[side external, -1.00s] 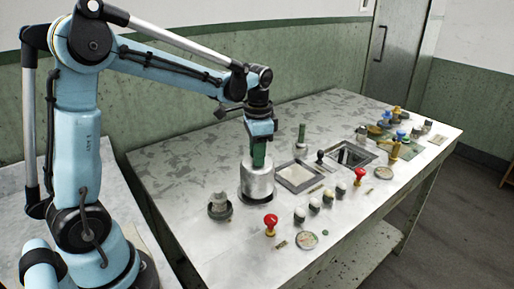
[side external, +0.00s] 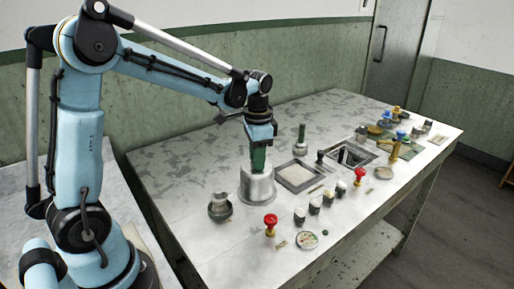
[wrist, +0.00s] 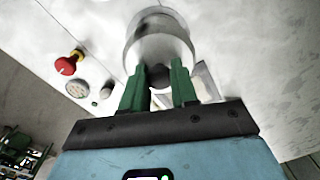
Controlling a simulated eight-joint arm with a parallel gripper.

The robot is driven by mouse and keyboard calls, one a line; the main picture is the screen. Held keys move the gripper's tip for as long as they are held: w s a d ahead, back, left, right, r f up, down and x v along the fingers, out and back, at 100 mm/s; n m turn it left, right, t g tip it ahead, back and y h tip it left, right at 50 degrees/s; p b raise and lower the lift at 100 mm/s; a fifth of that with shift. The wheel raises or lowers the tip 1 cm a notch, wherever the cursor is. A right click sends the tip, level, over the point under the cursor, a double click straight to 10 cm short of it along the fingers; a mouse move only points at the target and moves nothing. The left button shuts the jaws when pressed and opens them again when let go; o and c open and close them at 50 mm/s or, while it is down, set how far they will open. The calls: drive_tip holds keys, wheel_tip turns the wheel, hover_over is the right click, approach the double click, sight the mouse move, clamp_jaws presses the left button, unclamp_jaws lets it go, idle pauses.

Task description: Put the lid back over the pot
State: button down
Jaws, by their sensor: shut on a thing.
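My gripper (side external: 259,160) points down, its green fingers shut on the dark knob (wrist: 158,75) of the metal lid. The lid (side external: 257,182) is a pale metal cylinder directly below the fingers. In the wrist view the lid (wrist: 160,45) fills the space just beyond the fingertips. A wider round metal rim shows around its lower end; I take it for the pot (side external: 257,201), mostly hidden by the lid. The lid looks low over the pot, but I cannot tell whether it is fully seated.
A red-topped stamp (side external: 270,223) and a round dial (side external: 307,240) lie toward the front edge. A framed tray (side external: 299,176) and several small knobs are to the right. The back of the table is clear.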

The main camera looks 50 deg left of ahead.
drive_tip(key=shift+c, duration=1.6)
unclamp_jaws()
drive_tip(key=shift+r, duration=0.15)
drive_tip(key=shift+r, duration=3.4)
drive_tip(key=s+d+f+n+t, duration=0.2)
drive_tip(key=s+d+n+t, duration=0.2)
drive_tip(key=s+d+t, duration=0.3)
drive_tip(key=s+d, duration=0.1)
drive_tip(key=s, duration=0.3)
drive_tip(key=shift+f+n, duration=0.2)
drive_tip(key=shift+n, duration=0.1)
